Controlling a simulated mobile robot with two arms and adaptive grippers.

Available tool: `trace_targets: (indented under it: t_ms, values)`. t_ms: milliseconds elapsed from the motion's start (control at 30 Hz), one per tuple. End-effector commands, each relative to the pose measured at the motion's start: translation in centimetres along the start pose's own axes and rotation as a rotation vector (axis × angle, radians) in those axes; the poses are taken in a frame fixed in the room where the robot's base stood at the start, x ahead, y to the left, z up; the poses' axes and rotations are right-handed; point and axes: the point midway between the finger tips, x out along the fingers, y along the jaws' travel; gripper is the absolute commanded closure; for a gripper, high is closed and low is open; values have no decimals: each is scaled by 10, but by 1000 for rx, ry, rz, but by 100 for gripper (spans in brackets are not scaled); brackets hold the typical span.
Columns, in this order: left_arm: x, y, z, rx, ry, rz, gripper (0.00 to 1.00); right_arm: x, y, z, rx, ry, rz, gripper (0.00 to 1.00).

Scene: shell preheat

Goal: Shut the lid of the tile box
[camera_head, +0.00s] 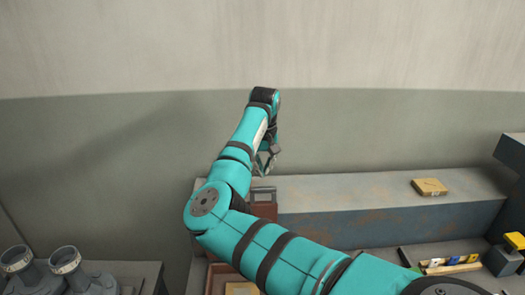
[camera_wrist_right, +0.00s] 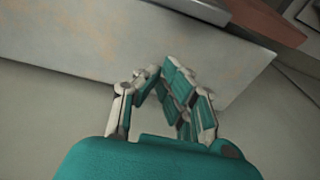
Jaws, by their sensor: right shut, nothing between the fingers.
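The tile box (camera_head: 213,279) is reddish brown and stands at the lower middle of the head view, largely hidden behind my right arm. Its lid (camera_head: 264,209) appears raised, with a grey handle at its top. The lid's hinge and most of the opening are hidden. A reddish-brown panel, probably the lid, also shows at the top right of the wrist view (camera_wrist_right: 265,20). My right gripper (camera_head: 263,170) is shut and empty, just above the handle in the head picture; the gap between them is unclear. Its fingers also show in the wrist view (camera_wrist_right: 165,80). My left gripper is not in view.
A grey, rust-stained ledge (camera_head: 380,203) runs right from the lid, with a small tan box (camera_head: 429,187) on it. Coloured pieces (camera_head: 450,262) lie at the lower right. Grey pipe fittings (camera_head: 67,265) stand at the lower left. A wall closes the back.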

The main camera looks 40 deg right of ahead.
Motion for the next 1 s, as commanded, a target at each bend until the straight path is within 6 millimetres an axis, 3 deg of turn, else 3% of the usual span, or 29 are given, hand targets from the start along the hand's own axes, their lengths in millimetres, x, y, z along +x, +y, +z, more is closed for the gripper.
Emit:
trace_targets:
  t_ms: [100,467,1000]
  values:
    - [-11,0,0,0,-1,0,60,24,0,0,-1,-4,0,100]
    - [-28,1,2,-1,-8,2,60,9,0,35,2,1,-1,100]
    - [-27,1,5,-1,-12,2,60,9,3,36,1,9,0,100]
